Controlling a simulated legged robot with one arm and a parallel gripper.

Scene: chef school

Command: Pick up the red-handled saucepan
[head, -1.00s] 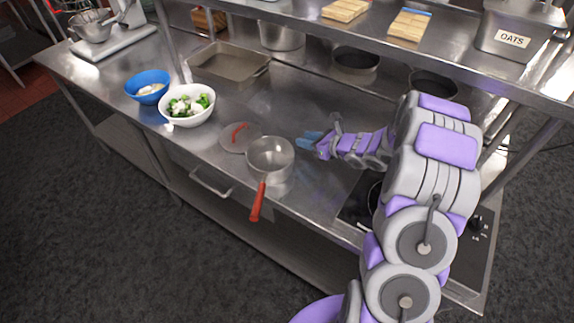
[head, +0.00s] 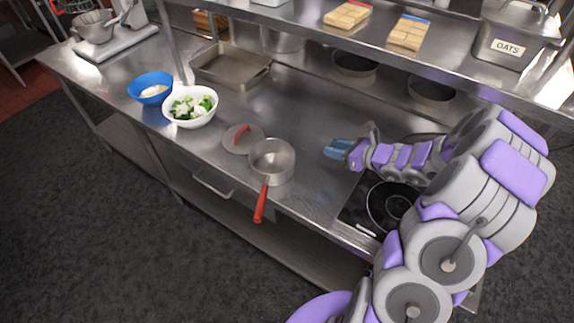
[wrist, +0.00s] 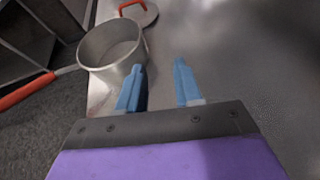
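The saucepan (head: 272,163) is a silver metal pan with a red handle (head: 260,205). It stands upright on the steel counter near the front edge, its handle pointing out past that edge. My gripper (head: 338,149) is to the right of the pan, apart from it and empty. In the wrist view the two blue fingers of my gripper (wrist: 158,88) are spread with a gap between them. There the saucepan (wrist: 112,50) lies ahead and to the left, and its red handle (wrist: 27,91) reaches the left edge.
A lid with a red handle (head: 242,138) lies flat behind the pan. A white bowl of vegetables (head: 190,106), a blue bowl (head: 150,88) and a baking tray (head: 231,64) stand further left. A black cooktop (head: 385,204) is right. An upper shelf (head: 455,63) overhangs the counter's back.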

